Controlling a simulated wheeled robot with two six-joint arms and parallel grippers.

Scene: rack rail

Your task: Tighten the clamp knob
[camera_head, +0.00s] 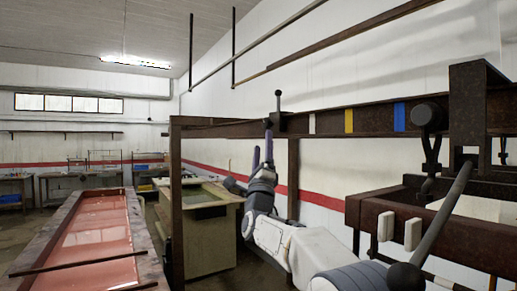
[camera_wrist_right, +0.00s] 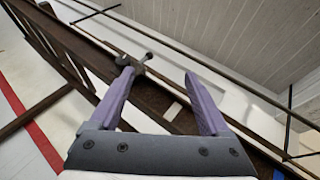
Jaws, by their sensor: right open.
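A small dark clamp (camera_head: 279,122) sits on the brown rail (camera_head: 365,118), with an upright lever ending in a black ball (camera_head: 278,93). My right gripper (camera_head: 262,146) is open and empty, just below and left of the clamp, its purple fingers pointing up. In the right wrist view the open fingers (camera_wrist_right: 160,77) face the rail. The clamp (camera_wrist_right: 123,60) and its ball-ended lever (camera_wrist_right: 147,57) lie beyond the left fingertip, not between the fingers. I cannot tell whether that fingertip touches them. My left gripper is not in view.
The rail carries white (camera_head: 312,123), yellow (camera_head: 348,120) and blue (camera_head: 399,116) bands. A large dark knob (camera_head: 428,115) and a ball-ended lever (camera_head: 405,276) belong to rusty framework at near right.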

